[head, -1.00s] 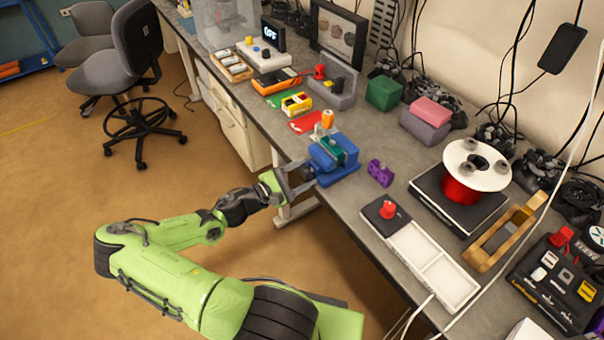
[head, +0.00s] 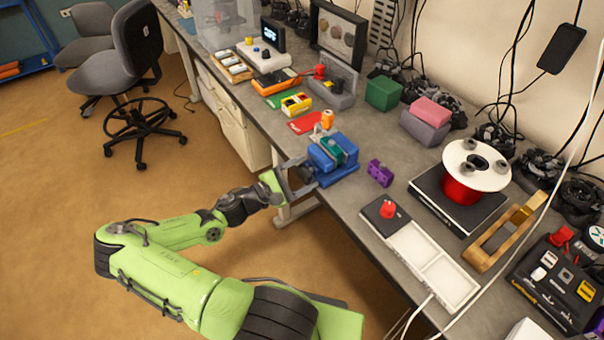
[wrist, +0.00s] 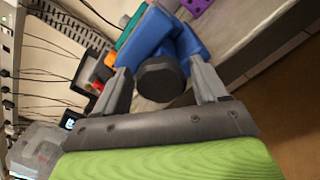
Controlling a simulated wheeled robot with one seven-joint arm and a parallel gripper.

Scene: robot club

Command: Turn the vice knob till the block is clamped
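The blue vice (head: 340,148) stands near the front edge of the bench, with a teal-green block (head: 330,147) between its jaws. I cannot tell whether both jaws touch the block. The vice knob, a dark round cylinder (wrist: 160,78), faces my gripper on the vice's front side. My gripper (head: 302,177) is open at the knob, one finger on each side. In the wrist view my gripper (wrist: 160,66) shows gaps between the knob and both fingers. The blue vice body (wrist: 160,38) fills the space behind the knob.
A purple perforated block (head: 380,172) stands right of the vice. A white tray (head: 432,262) lies to the right. Open floor lies in front of the bench.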

